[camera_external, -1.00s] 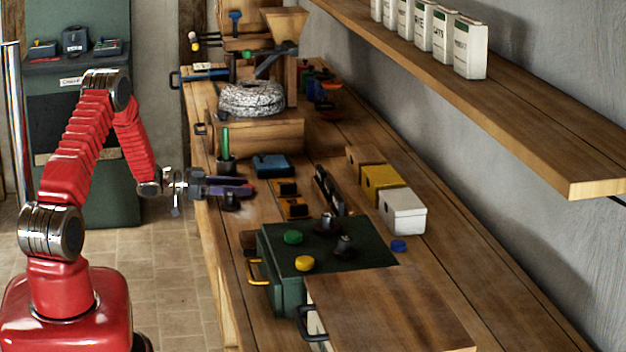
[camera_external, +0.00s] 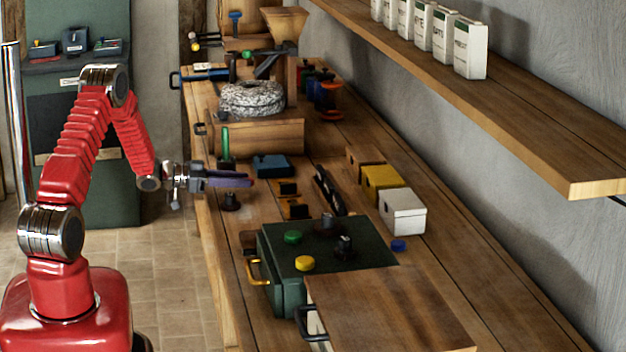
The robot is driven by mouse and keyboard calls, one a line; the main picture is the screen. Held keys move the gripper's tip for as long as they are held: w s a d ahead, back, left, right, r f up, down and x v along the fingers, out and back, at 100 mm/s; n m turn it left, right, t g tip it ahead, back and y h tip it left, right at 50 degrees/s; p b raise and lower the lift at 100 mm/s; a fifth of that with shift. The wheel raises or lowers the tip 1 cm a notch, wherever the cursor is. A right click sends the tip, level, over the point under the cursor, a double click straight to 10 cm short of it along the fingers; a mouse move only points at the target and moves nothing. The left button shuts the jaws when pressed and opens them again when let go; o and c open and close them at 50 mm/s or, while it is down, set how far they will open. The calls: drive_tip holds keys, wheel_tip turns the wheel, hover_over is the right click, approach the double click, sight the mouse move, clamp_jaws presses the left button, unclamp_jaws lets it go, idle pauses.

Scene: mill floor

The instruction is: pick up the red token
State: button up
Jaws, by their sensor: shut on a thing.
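My gripper (camera_external: 242,181) reaches in from the left over the near left part of the bench. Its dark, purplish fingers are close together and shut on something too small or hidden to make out. I cannot find a red token anywhere in view, and the fingers may be hiding it. A dark knob-shaped piece (camera_external: 231,202) with a reddish-brown base shows right below the fingers. I cannot tell whether they touch it. A green token (camera_external: 293,237) and a yellow token (camera_external: 304,263) lie on the dark green box (camera_external: 352,260). A blue token (camera_external: 398,246) lies on the bench.
A green upright handle (camera_external: 226,143) stands just behind my gripper, with a blue block (camera_external: 271,166) to its right. A yellow box (camera_external: 383,182) and a white box (camera_external: 402,211) stand farther right. Millstones (camera_external: 251,97) are at the back. A shelf (camera_external: 500,110) overhangs the right.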

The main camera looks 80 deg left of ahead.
wheel_tip(320, 180, up, 8)
idle(0.4)
